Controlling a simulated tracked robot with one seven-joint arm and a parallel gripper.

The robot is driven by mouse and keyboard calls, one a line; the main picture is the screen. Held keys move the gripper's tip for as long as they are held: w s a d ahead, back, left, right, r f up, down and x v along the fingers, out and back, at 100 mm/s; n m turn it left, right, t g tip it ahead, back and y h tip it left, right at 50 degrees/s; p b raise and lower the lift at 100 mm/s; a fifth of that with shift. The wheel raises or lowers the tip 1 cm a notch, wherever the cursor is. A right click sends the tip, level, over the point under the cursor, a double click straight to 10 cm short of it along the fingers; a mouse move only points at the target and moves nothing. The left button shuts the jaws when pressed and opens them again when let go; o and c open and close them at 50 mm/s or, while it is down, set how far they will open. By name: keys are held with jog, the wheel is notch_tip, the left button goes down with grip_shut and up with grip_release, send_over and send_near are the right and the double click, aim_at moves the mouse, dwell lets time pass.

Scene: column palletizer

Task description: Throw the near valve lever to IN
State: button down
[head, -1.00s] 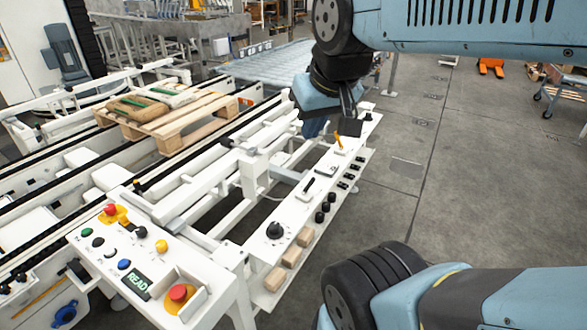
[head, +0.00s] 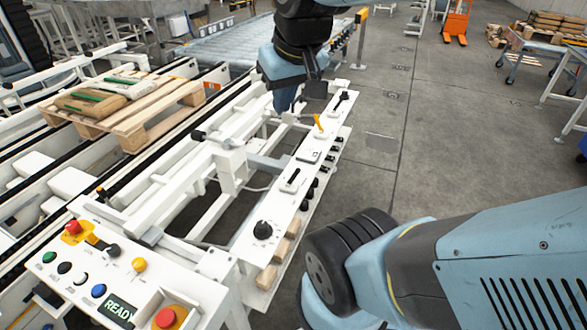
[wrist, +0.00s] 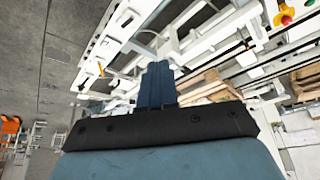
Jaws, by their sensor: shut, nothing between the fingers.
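A white control panel (head: 273,207) runs along the conveyor's side and carries several controls. An orange lever (head: 318,121) stands tilted on its far part, with a black lever (head: 342,97) beyond it. Nearer are a black slotted switch (head: 292,179) and a black round knob (head: 262,230). No labels are readable, so I cannot tell which control is the near valve lever. My gripper (head: 284,103) hangs left of the orange lever, apart from it in the picture. In the wrist view the blue fingers (wrist: 156,78) are shut and empty, and the orange lever (wrist: 101,69) shows to their left.
A button console (head: 120,275) with a READY display is at the front left. A wooden pallet (head: 130,128) with sacks lies on the conveyor. White frame bars (head: 226,160) stand left of the panel. The floor (head: 440,120) to the right is mostly clear.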

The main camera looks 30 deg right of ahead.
jog(key=w+d+f+g+y, duration=0.4)
jog(key=w+d+f+y, duration=0.15)
jog(key=f, duration=0.45)
jog(key=w+d+f+g+y, duration=0.4)
jog(key=w+d+f, duration=0.25)
jog(key=f, duration=0.45)
jog(key=d+f+m+t+y, duration=0.2)
jog(key=d+f+t+y, duration=0.45)
jog(key=f, duration=0.55)
jog(key=m+t+y, duration=0.2)
jog(key=m+t, duration=0.2)
jog(key=t, duration=0.6)
send_near(293, 177)
jog(key=r+v, duration=0.1)
jog(key=v, duration=0.6)
jog(key=shift+s+d+f+m+t, duration=0.5)
jog(key=shift+s+f+t, duration=0.05)
jog(key=shift+t, duration=0.2)
jog(key=x, duration=1.4)
jog(key=shift+f+h, duration=0.2)
jog(key=shift+h, duration=0.1)
jog(key=shift+w+d, duration=0.1)
